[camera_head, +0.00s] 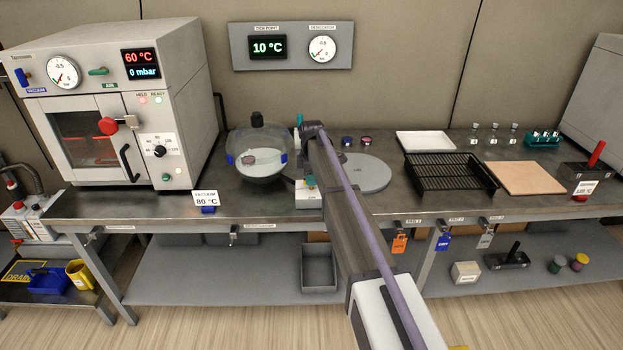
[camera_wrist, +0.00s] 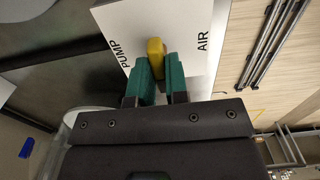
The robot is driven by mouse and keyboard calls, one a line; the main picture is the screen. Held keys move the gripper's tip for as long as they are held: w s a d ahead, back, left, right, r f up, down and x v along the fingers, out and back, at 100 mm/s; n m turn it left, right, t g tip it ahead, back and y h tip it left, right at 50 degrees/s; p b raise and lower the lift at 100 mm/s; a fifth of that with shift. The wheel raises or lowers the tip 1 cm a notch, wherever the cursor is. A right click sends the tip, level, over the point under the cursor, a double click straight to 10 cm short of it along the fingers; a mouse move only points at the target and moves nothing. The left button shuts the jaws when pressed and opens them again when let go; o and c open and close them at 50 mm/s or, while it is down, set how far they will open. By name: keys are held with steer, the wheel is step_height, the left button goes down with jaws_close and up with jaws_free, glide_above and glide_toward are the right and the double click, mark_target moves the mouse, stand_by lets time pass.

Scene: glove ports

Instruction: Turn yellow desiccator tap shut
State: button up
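The yellow tap (camera_wrist: 156,52) stands on a white plate (camera_wrist: 190,22) lettered PUMP on the left and AIR on the right in the wrist view. Its handle lies between the two green fingers of my gripper (camera_wrist: 158,80), with a finger close against each side and no clear gap. My gripper is shut on it. In the head view, my gripper (camera_head: 310,182) reaches down to a small white block (camera_head: 309,199) right of the glass desiccator (camera_head: 246,174). My arm and fingers hide the tap there. The desiccator gauge (camera_head: 322,48) hangs on the back wall.
A vacuum oven (camera_head: 183,100) stands at the left. A round grey plate (camera_head: 372,176) lies right of my arm. A black rack (camera_head: 450,175), a white tray (camera_head: 425,141) and a tan board (camera_head: 523,178) fill the bench's right. A sign (camera_head: 205,198) stands near the front edge.

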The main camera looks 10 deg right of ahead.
steer(key=o, duration=0.4)
steer(key=shift+r, duration=0.15)
step_height(320, 180, up, 10)
steer(key=p, duration=1)
steer(key=shift+r+p, duration=0.25)
steer(key=shift+p, duration=0.15)
steer(key=s+m, duration=0.5)
steer(key=s, duration=0.8)
steer(key=s+m, duration=0.6)
steer(key=s, duration=0.7)
steer(key=s+m, duration=0.5)
steer(key=s, duration=0.9)
steer(key=shift+s, duration=0.1)
